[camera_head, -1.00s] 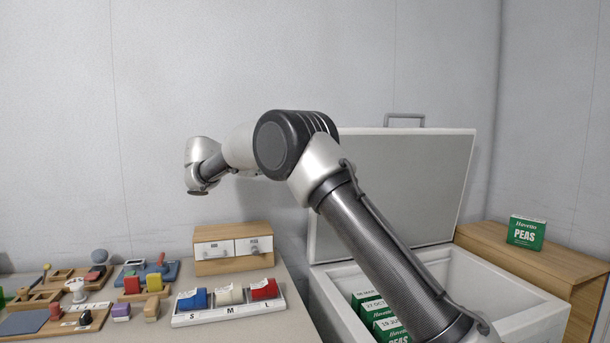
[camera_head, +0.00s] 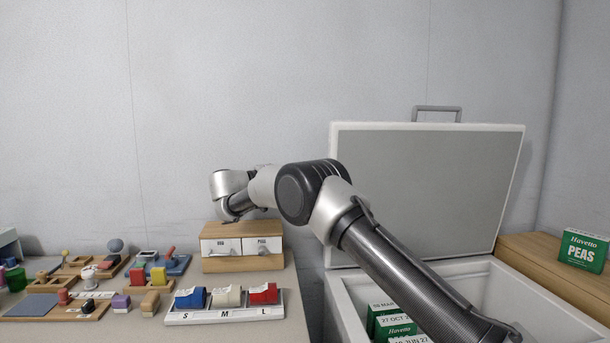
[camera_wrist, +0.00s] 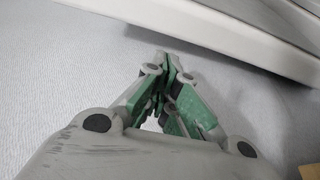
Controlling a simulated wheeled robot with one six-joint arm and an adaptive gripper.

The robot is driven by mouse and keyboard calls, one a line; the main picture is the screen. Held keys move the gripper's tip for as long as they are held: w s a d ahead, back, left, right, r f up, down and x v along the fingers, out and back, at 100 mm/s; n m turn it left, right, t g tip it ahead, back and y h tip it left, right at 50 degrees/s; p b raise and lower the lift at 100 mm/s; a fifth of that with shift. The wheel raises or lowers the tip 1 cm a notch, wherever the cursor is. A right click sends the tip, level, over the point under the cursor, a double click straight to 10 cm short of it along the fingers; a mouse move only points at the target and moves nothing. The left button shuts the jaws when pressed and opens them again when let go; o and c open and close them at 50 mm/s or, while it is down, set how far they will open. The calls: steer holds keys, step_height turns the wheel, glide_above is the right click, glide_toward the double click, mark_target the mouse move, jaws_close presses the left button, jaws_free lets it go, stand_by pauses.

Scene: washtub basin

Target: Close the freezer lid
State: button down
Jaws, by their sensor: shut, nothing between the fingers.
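The freezer lid (camera_head: 430,190) stands raised at the back of the open white freezer (camera_head: 545,310), grey inner face toward me, with a grey handle (camera_head: 437,109) on its top edge. Green boxes (camera_head: 396,326) show inside the freezer. My arm crosses in front of the freezer and the lid's lower left. My gripper (camera_wrist: 168,65) is shut and empty in the wrist view, its fingertips apart from a pale edged panel that looks like the lid (camera_wrist: 235,30). In the head view the fingers are not clearly visible beyond my wrist.
A table at left holds a small wooden drawer unit (camera_head: 242,250), a tray (camera_head: 225,314) with blue, white and red pieces, and several wooden blocks and holders. A green peas box (camera_head: 584,250) stands on a wooden cabinet at right. The wall is close behind.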

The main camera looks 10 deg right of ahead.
steer(key=x, duration=0.7)
steer(key=shift+d, duration=0.35)
steer(key=shift+d, duration=0.1)
